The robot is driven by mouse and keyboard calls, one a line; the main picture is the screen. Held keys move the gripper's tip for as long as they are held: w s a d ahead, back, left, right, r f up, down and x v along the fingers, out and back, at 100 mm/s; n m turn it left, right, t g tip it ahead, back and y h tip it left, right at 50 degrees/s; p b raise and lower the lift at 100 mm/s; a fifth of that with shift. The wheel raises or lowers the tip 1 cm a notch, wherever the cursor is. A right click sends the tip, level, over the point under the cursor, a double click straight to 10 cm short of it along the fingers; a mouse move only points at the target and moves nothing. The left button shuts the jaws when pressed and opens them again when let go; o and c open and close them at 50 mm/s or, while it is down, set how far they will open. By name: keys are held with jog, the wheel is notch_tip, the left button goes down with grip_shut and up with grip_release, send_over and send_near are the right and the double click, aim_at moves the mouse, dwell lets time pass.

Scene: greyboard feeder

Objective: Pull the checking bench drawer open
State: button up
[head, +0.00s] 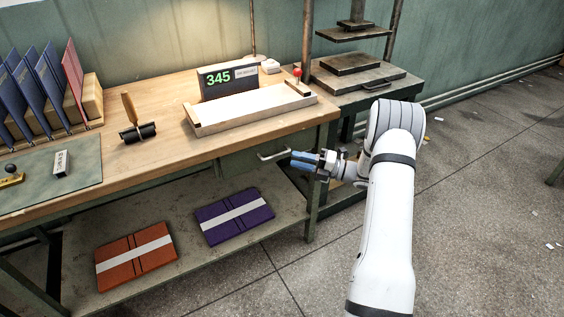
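The checking bench (168,113) has a wooden top. Its drawer front (238,160) sits in shadow under the right part of the top and looks flush with the bench. A pale metal bar handle (272,155) stands out from it. My gripper (294,160), with blue fingers, is just right of the handle and points left at it. The fingertips look close to the handle's right end, but I cannot tell if they touch it. The gap between the fingers is too small to make out.
On the bench stand a tray (250,112), a green "345" display (228,79), a roller (138,131) and upright blue folders (35,85). The lower shelf holds orange (137,257) and purple (234,216) folders. A press (352,75) stands right; floor in front is open.

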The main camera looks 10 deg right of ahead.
aim_at(278, 155)
jog(key=shift+m+t, duration=0.3)
jog(key=shift+w+f+b+x, duration=0.1)
jog(key=shift+b+x, duration=0.1)
jog(key=shift+x, duration=1)
jog(key=shift+w+f+b+x, duration=0.1)
jog(key=shift+b+x, duration=0.1)
jog(key=shift+x, duration=1.05)
jog(key=shift+w+f+b+x, duration=0.1)
jog(key=shift+f+b+x, duration=0.1)
jog(key=shift+x, duration=1)
jog(key=shift+c, duration=0.2)
grip_shut()
jog(key=shift+d, duration=0.1)
